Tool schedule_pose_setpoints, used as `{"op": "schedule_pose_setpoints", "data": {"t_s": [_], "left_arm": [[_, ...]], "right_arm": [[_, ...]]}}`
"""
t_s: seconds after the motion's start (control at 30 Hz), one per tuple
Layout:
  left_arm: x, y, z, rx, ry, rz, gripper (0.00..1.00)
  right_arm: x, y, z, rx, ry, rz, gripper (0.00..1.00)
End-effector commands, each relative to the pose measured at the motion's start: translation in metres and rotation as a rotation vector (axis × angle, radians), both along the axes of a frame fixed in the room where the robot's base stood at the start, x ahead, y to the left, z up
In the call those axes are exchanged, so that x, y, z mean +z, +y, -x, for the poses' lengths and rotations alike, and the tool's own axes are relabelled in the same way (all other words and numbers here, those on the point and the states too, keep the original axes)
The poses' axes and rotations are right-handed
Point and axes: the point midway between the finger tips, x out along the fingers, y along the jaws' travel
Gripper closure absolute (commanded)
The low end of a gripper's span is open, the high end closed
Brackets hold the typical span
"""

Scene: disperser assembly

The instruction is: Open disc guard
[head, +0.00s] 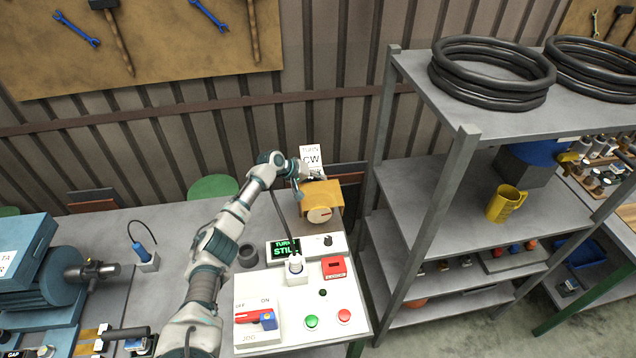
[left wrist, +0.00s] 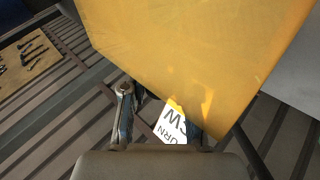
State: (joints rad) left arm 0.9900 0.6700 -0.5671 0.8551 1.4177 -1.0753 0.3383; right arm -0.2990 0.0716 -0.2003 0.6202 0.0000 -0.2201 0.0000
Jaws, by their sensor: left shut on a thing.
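The yellow box-shaped disc guard (head: 324,196) stands at the back of the control bench, with a round pale dial on its front. My left gripper (head: 302,178) is at its upper back left edge. In the left wrist view the guard's yellow face (left wrist: 190,50) fills the upper middle, and my left gripper (left wrist: 158,112) has its fingers at the guard's edge, shut on it. The exact contact is partly hidden. My right gripper is not in view.
A control panel (head: 258,316) with a red switch and green and red buttons lies in front. A sign reading "TURN CW" (head: 311,158) stands behind the guard. A metal shelf (head: 450,200) rises close on the right. A blue motor (head: 45,270) stands at left.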

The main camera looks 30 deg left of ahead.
Motion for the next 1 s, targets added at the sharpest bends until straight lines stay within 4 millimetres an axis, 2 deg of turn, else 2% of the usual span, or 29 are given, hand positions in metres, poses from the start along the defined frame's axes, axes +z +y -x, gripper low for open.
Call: {"op": "schedule_pose_setpoints", "data": {"t_s": [0.3, 0.8, 0.83, 0.9, 1.0], "left_arm": [[0.001, -0.001, -0.002, 0.003, 0.073, 0.064, 1.00], [-0.001, 0.000, -0.001, 0.003, 0.084, 0.070, 1.00], [-0.001, 0.000, -0.001, 0.003, 0.084, 0.070, 0.64], [-0.001, -0.001, -0.001, 0.002, 0.085, 0.070, 0.46], [-0.001, -0.001, -0.001, 0.001, 0.086, 0.069, 0.45]], "right_arm": [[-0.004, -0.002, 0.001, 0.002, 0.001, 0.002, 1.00], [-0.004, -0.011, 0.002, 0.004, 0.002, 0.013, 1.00], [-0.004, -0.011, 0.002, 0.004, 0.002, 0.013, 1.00], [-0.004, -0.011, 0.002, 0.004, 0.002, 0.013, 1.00], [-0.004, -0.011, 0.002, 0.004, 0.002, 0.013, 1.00]]}}
